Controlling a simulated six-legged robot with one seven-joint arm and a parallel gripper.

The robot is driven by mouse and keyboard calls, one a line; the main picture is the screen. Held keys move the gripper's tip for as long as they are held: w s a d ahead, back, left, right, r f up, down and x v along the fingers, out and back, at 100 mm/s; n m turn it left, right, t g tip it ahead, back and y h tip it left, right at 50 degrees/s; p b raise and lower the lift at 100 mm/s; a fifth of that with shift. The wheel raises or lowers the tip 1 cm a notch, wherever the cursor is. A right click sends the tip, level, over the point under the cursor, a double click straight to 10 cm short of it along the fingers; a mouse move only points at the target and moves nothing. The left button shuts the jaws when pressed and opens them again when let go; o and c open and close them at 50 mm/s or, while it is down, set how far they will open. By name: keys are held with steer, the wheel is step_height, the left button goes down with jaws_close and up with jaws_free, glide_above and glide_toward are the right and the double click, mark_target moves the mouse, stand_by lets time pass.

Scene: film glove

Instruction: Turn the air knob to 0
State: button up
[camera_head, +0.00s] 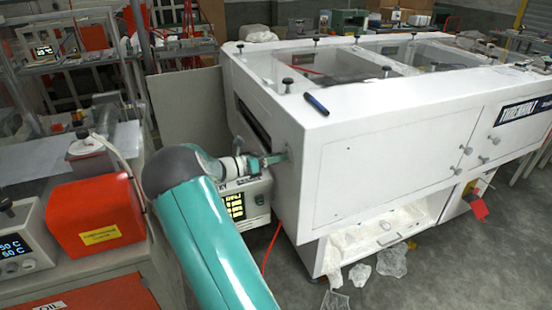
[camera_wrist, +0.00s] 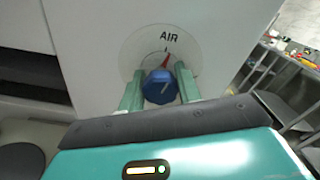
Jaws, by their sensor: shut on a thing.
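The air knob (camera_wrist: 160,88) is a blue round knob in the wrist view, with a pale line on its face. It sits on a pale round dial (camera_wrist: 133,50) marked AIR, and a red mark (camera_wrist: 164,60) shows just above it. My gripper (camera_wrist: 160,80) has one green finger on each side of the knob and is shut on it. In the head view my gripper (camera_head: 272,159) reaches the end face of the white machine (camera_head: 345,130); the knob cannot be made out there. I cannot read a 0 on the dial.
A control box with a lit yellow screen (camera_head: 235,207) stands just below my gripper. An orange-red box (camera_head: 97,214) sits on the bench at left. A dark pen-like object (camera_head: 316,104) lies on the machine's top edge. Crumpled clear film (camera_head: 392,262) lies on the floor.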

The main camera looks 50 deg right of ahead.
steer(key=shift+f+n, duration=0.15)
steer(key=shift+n, duration=1.15)
steer(key=o, duration=1)
steer(key=shift+a, duration=0.1)
steer(key=shift+c, duration=0.2)
steer(key=shift+w, duration=0.1)
steer(key=v, duration=1.3)
steer(key=shift+a, duration=0.25)
steer(key=shift+w, duration=0.1)
